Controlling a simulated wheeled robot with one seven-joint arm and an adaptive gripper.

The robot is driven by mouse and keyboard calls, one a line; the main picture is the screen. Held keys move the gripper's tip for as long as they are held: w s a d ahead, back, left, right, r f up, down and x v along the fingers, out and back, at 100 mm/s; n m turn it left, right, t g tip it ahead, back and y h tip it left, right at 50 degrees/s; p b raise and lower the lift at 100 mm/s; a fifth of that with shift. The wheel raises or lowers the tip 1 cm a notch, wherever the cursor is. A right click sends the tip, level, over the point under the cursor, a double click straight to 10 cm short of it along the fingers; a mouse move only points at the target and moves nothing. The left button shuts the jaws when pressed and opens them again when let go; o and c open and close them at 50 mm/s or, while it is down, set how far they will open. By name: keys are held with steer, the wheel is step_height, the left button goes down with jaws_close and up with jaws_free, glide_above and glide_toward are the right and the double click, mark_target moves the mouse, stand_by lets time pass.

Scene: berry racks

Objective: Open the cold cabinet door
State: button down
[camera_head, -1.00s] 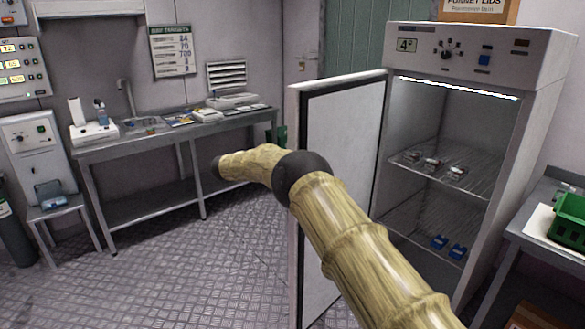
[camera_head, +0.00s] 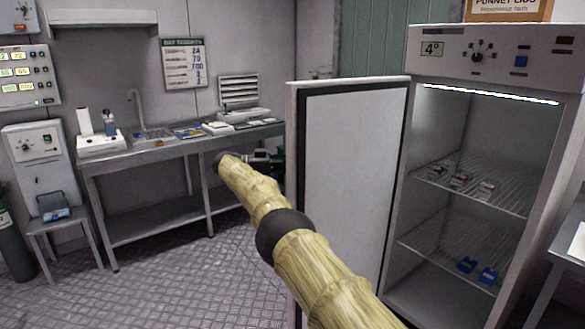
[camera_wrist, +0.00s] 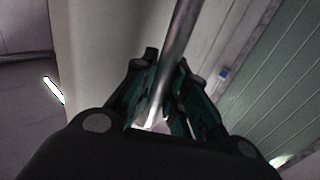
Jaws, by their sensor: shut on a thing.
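The cold cabinet (camera_head: 495,60) stands at the right in the head view, with its lit inside and wire shelves showing. Its door (camera_head: 350,170) stands wide open, hinged by the cabinet's left side, its pale inner face with a dark seal towards me. My gripper (camera_head: 265,155) is at the door's far left edge, partly hidden behind my arm and the door. In the wrist view my gripper (camera_wrist: 158,105) has its fingers closed around a grey metal bar, the door handle (camera_wrist: 178,40).
A steel bench (camera_head: 150,160) with a sink and instruments runs along the back wall. A small stand (camera_head: 55,220) is at the left. Small red-and-white and blue items sit on the cabinet shelves. The patterned floor (camera_head: 180,265) in front is clear.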

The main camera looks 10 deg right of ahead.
stand_by(0.3)
steer(key=c, duration=1.4)
jaws_free()
steer(key=shift+a, duration=0.15)
steer(key=shift+r+p, duration=0.1)
steer(key=shift+p, duration=0.35)
